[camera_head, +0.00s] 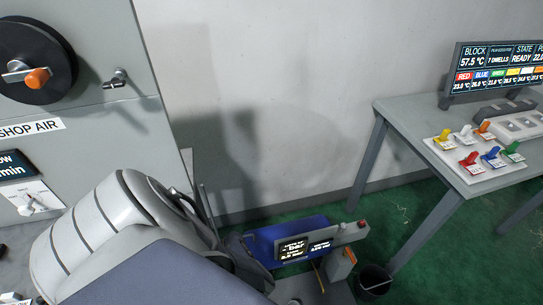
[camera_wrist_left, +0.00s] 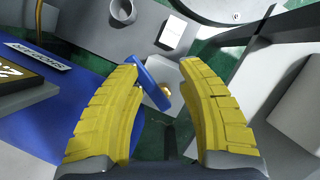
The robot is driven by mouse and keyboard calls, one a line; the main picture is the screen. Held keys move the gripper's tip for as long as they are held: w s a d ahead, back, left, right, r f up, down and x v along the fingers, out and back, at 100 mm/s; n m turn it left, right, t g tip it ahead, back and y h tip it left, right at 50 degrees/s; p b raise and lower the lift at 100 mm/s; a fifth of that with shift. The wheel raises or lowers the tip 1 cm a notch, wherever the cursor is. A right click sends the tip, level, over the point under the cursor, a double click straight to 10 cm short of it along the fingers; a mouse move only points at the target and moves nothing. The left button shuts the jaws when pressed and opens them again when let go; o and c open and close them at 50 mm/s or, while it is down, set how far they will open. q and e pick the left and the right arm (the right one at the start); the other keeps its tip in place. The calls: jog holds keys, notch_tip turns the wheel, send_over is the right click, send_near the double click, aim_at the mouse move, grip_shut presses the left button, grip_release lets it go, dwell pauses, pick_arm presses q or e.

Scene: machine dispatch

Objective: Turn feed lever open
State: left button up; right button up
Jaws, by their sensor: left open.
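In the left wrist view a blue lever handle (camera_wrist_left: 150,82) with a small brass fitting (camera_wrist_left: 166,89) lies between the fingertips of my left gripper (camera_wrist_left: 164,72). I take it for the feed lever, though no label on it can be read. The yellow fingers are open. The handle is tilted and lies close to the left finger; I cannot tell if they touch. In the head view my left arm covers the lever and most of the gripper. My right gripper is not in view.
A blue unit (camera_head: 270,240) with small lit displays stands low beside my left arm. A dark bin (camera_head: 374,280) stands on the green floor. At the right a table (camera_head: 405,117) bears coloured levers and a status screen (camera_head: 497,67). A grey panel (camera_head: 118,118) with a black wheel (camera_head: 36,60) is at left.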

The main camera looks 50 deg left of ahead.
pick_arm(q)
jog(key=v, duration=1.6)
jog(key=w+a+r+m+y, duration=0.1)
jog(key=w+a+m+y, duration=0.2)
jog(key=w, duration=0.9)
jog(key=w+a+r+m+g+y, duration=0.1)
jog(key=w+a+m+y, duration=0.2)
jog(key=w, duration=0.9)
jog(key=shift+w+a+m+y, duration=0.4)
jog(key=shift+a+m, duration=0.35)
jog(key=shift+m, duration=0.65)
jog(key=shift+o, duration=0.3)
